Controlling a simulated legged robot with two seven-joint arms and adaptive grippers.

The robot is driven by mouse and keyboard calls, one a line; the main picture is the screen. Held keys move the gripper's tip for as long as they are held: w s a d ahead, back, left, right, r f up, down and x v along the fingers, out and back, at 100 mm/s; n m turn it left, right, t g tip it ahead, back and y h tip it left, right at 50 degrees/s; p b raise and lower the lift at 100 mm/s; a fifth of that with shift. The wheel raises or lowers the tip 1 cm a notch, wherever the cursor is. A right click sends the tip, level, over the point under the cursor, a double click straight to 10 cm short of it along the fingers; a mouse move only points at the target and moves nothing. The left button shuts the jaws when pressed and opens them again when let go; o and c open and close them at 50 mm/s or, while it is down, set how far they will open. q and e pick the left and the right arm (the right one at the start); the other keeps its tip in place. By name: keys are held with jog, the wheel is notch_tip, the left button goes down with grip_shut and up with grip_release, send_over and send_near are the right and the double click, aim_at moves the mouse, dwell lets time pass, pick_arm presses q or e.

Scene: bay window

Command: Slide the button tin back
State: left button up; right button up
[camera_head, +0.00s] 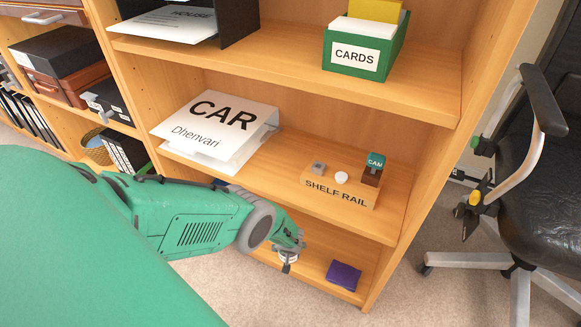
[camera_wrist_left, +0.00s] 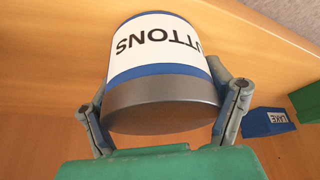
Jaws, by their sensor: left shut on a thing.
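The button tin (camera_wrist_left: 160,75) fills the middle of the left wrist view. It is round, with blue bands, a grey metal end and a white label whose letters show upside down. My left gripper (camera_wrist_left: 165,112) has one finger on each side of the tin and is shut on it. In the head view my left gripper (camera_head: 289,262) reaches down at the lowest shelf (camera_head: 312,271). Only a small pale part of the tin shows there; the gripper hides the rest. My right gripper is in neither view.
A dark purple-blue item (camera_head: 343,276) lies on the lowest shelf, right of my gripper. Above, a shelf holds a CAR paper stack (camera_head: 222,118) and a SHELF RAIL block (camera_head: 338,190). A green CARDS box (camera_head: 364,55) stands higher. A black chair (camera_head: 525,190) stands at right.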

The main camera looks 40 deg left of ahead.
pick_arm(q)
jog(key=shift+s+d+f, duration=0.25)
jog(key=shift+s+f, duration=0.05)
jog(key=shift+s, duration=0.05)
jog(key=o, duration=1.4)
jog(key=shift+f, duration=0.15)
jog(key=shift+w+a, duration=0.2)
jog(key=shift+w, duration=0.1)
jog(key=shift+r, duration=0.2)
